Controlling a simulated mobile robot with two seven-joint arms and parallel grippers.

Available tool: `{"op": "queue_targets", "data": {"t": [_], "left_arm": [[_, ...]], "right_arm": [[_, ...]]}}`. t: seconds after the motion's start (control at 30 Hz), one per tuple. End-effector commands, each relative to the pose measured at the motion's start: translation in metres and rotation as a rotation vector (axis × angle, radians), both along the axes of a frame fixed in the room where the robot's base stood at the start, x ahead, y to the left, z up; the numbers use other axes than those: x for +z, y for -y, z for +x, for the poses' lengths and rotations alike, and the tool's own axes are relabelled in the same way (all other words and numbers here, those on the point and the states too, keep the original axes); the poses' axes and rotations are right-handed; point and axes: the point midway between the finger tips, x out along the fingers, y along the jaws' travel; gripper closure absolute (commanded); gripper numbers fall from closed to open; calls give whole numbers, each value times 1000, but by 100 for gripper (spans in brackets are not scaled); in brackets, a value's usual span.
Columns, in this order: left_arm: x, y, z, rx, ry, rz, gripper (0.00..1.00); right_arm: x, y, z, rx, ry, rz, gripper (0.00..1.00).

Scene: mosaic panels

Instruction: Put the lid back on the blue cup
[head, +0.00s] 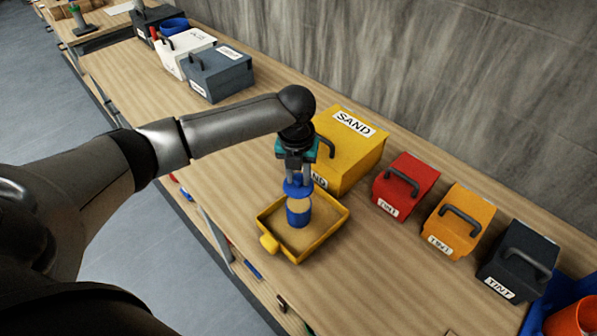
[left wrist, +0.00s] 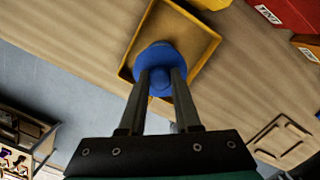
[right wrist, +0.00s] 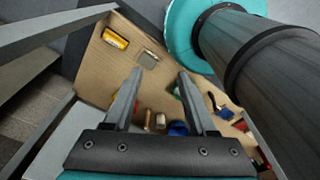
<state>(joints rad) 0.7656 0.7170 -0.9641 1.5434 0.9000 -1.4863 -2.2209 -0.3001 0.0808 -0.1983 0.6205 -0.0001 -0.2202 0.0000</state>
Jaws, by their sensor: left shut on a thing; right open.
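My left gripper (head: 297,168) is shut on the blue lid (head: 297,188) and points down. In the left wrist view the round lid (left wrist: 151,56) lies at the fingertips, its knob between the fingers. The blue cup (head: 298,218) stands upright in the yellow tray (head: 335,227), with a sand-coloured top. The lid is above the cup, with a small gap between them in the head view. In the left wrist view the lid hides the cup. My right gripper (right wrist: 155,76) is open and empty, shown only in the right wrist view.
A yellow SAND box (head: 352,150) stands just behind the tray. Red (head: 404,185), orange (head: 456,220) and dark (head: 517,262) TINT boxes stand to the right. Blue-grey (head: 218,72) and white boxes stand at the far left.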

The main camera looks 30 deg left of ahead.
Motion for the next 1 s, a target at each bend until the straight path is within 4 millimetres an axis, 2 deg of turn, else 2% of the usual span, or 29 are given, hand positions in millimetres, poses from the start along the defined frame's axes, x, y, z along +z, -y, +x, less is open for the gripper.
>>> {"op": "queue_targets", "data": {"t": [0.27, 0.6, 0.8, 1.0], "left_arm": [[-17, 0, 0, 1, 0, 0, 100], [-45, 0, 0, 1, 1, 1, 100], [-59, 0, 0, 2, -1, -1, 100], [-63, 0, 0, 1, -1, 0, 100]], "right_arm": [[-20, 0, 0, 1, 0, 0, 43], [-54, 0, 0, 1, 0, 1, 43], [-57, -1, 0, 2, 0, 1, 43], [-58, -1, 0, 2, 0, 1, 43]]}}
